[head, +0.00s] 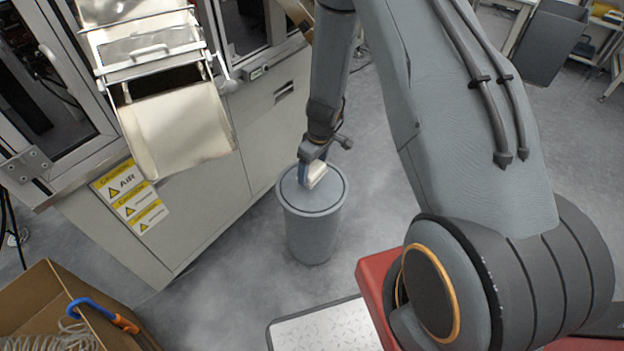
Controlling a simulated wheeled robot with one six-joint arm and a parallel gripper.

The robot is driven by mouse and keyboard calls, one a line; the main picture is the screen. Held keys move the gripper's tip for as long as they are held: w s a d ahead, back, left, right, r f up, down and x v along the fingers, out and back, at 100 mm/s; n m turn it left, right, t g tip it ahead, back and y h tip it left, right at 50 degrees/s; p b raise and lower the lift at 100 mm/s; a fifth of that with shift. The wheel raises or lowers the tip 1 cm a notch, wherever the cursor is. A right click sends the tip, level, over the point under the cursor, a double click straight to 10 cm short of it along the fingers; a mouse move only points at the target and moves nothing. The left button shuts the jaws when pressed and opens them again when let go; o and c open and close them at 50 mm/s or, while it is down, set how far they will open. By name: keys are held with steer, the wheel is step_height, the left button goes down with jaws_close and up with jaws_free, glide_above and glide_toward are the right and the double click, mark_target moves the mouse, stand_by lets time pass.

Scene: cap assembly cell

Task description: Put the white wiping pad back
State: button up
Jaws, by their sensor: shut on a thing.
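The white wiping pad (316,174) shows in the head view at the lower end of my arm. My gripper (308,178) is shut on it, with a blue part showing at the pad's left side. The pad is over the round grey top of a cylindrical bin (312,235). I cannot tell whether the pad touches that top or is held just above it. The gripper's fingertips are small and partly hidden by the pad.
A machine cabinet (215,165) with a sloping metal chute (175,125) stands left of the bin. A cardboard box (40,290) with a blue and orange tool (103,314) is at lower left. A metal tread plate (325,328) lies in front. Floor right of the bin is clear.

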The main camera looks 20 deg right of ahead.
steer(key=shift+f+b, duration=0.35)
steer(key=shift+f, duration=2.05)
steer(key=o, duration=1)
